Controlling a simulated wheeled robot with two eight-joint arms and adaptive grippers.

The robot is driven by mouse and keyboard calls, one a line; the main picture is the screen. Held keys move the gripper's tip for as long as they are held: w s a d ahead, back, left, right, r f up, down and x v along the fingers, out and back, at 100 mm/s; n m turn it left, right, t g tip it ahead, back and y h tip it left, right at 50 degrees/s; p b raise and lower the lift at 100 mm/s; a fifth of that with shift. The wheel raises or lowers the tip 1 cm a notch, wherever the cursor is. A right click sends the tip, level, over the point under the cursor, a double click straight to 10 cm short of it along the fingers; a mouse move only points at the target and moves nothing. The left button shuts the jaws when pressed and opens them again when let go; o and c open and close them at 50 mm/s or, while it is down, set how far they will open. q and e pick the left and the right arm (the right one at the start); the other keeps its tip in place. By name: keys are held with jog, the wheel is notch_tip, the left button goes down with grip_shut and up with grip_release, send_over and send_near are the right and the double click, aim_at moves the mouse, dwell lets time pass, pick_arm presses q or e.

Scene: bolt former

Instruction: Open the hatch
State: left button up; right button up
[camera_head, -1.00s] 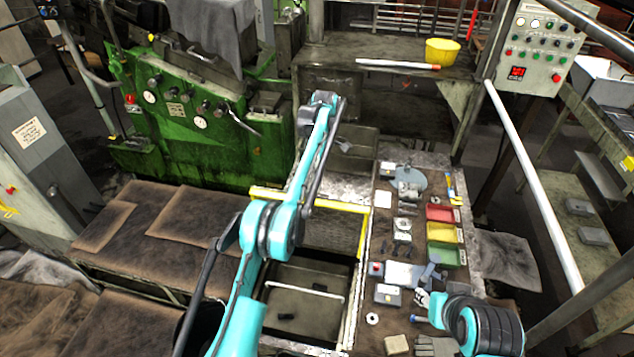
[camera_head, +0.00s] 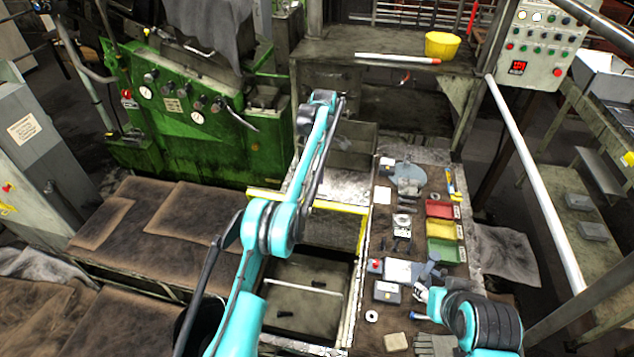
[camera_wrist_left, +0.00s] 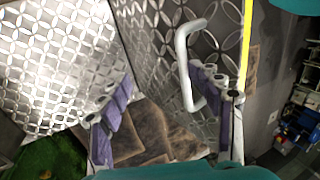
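The hatch (camera_head: 338,235) is a patterned metal plate with a yellow edge, standing raised at a steep tilt at the far side of a dark opening. In the left wrist view the hatch (camera_wrist_left: 150,45) shows its white handle (camera_wrist_left: 182,52) near the yellow edge. My left gripper (camera_wrist_left: 160,78) is open. Its right finger overlaps the handle in the picture; I cannot tell whether they touch. In the head view the left fingers are hidden behind my arm and the plate. My right gripper (camera_head: 424,293) is low over the workbench, its fingers too small to read.
The opening (camera_head: 300,312) below the hatch holds a light bar and small dark pieces. The workbench (camera_head: 375,330) to its right carries red, yellow and green trays (camera_head: 444,250), a grey box (camera_head: 387,292) and tools. A green machine (camera_head: 190,130) stands behind; brown mats (camera_head: 150,240) lie left.

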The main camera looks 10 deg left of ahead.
pick_arm(q)
jog(key=shift+w+f, duration=0.1)
jog(key=shift+f, duration=0.05)
jog(key=shift+c, duration=1.3)
